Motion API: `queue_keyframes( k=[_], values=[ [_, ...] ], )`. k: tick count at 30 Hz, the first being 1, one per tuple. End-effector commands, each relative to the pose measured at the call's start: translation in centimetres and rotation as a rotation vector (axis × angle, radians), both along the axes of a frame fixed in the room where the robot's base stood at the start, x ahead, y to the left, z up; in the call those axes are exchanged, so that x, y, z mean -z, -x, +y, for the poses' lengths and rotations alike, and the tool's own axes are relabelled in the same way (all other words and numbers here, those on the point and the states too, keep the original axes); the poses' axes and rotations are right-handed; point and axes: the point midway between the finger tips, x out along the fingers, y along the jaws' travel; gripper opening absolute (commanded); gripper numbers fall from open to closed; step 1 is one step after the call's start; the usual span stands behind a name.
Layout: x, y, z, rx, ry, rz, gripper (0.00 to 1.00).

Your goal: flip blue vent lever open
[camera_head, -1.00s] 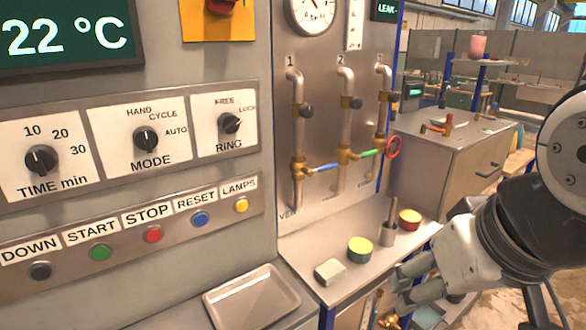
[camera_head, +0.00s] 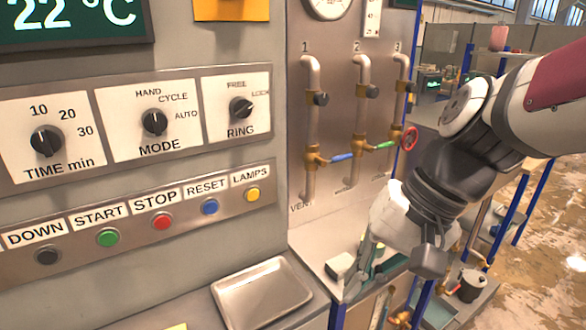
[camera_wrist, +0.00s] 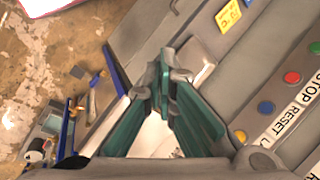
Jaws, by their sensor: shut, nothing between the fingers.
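The blue vent lever (camera_head: 342,157) sticks out to the right, nearly level, from the brass valve (camera_head: 312,158) on vertical pipe 1, above the VENT label. It lies across the pipe's line. My gripper (camera_head: 364,272) hangs with its fingers down over the metal shelf, below and a little right of the lever, well apart from it. In the wrist view its teal fingers (camera_wrist: 163,75) meet at the tips with nothing between them. The lever does not show in the wrist view.
A green lever (camera_head: 385,145) and a red handwheel (camera_head: 409,138) sit right of the blue lever. A metal tray (camera_head: 262,294) lies at the front left. A light block (camera_head: 340,265) is beside my fingers. Button panel (camera_head: 160,222) stands left.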

Motion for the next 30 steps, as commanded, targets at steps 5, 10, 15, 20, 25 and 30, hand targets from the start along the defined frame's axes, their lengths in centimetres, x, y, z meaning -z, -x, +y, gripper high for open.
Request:
queue_keyframes(
  k=[5,10,15,20,25,30],
  values=[
    [1.5,-3.4,2.7,0.086,-0.194,0.146,0.0],
    [2.4,-7.0,4.9,0.175,-0.393,0.268,0.0],
    [3.0,-11.3,6.3,0.271,-0.6,0.374,0.0],
    [3.6,-15.9,6.7,0.371,-0.805,0.457,0.0],
    [4.6,-21.2,5.8,0.486,-1.029,0.527,0.0],
    [6.0,-26.6,3.6,0.61,-1.26,0.574,0.0]
  ],
)
